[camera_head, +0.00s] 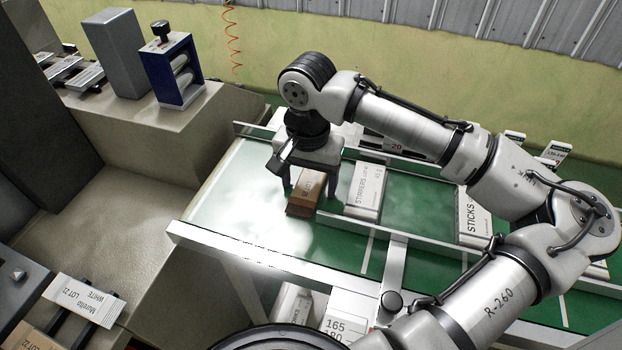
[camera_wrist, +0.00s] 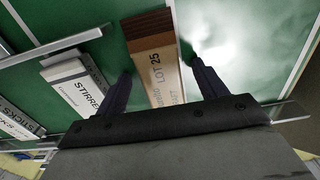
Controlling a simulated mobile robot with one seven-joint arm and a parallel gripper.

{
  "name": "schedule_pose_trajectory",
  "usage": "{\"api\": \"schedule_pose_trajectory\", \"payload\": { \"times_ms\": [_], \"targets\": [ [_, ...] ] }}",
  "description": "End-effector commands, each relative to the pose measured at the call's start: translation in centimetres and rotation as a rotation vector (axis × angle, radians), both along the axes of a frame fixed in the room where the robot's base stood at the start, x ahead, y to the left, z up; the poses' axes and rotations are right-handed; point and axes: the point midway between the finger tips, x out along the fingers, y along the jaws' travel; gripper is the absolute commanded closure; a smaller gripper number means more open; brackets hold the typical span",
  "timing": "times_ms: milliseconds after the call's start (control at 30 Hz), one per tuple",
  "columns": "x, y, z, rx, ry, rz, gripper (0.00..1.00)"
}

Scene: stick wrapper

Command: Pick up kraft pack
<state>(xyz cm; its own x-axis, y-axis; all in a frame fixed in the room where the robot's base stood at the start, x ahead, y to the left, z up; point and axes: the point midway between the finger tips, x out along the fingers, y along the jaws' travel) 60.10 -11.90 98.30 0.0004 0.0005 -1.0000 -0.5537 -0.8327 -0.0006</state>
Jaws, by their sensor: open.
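The kraft pack (camera_head: 306,193) is a brown box with a printed label, lying on the green conveyor under my gripper (camera_head: 303,186). In the wrist view the kraft pack (camera_wrist: 155,62) shows "LOT 25" and lies between the two dark fingers of my gripper (camera_wrist: 158,70). The fingers are open, one on each side of the pack. A gap shows at the right finger; the left finger is close to the pack's side, and I cannot tell if it touches. The pack's near end is hidden behind the gripper body in the wrist view.
A sticks pack (camera_head: 474,216) is further right. A metal guide rail (camera_head: 400,239) runs along the belt. The belt left of the pack is clear.

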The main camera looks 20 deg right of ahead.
Motion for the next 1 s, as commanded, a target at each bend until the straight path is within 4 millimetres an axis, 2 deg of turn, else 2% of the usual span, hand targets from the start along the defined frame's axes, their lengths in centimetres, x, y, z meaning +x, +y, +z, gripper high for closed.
{"api": "schedule_pose_trajectory", "payload": {
  "times_ms": [67,400,467,767,867,1000],
  "targets": [
    [0.0,0.0,0.0,0.0,0.0,0.0,0.32],
    [0.0,0.0,0.0,-0.001,0.001,0.0,0.76],
    [0.0,0.0,0.0,-0.001,0.001,0.001,0.8],
    [0.0,0.0,0.5,-0.001,0.001,0.0,0.8],
    [0.1,0.0,1.4,-0.001,-0.002,0.0,0.8],
    [0.1,0.0,3.7,-0.002,-0.002,0.001,0.8]
  ]
}}
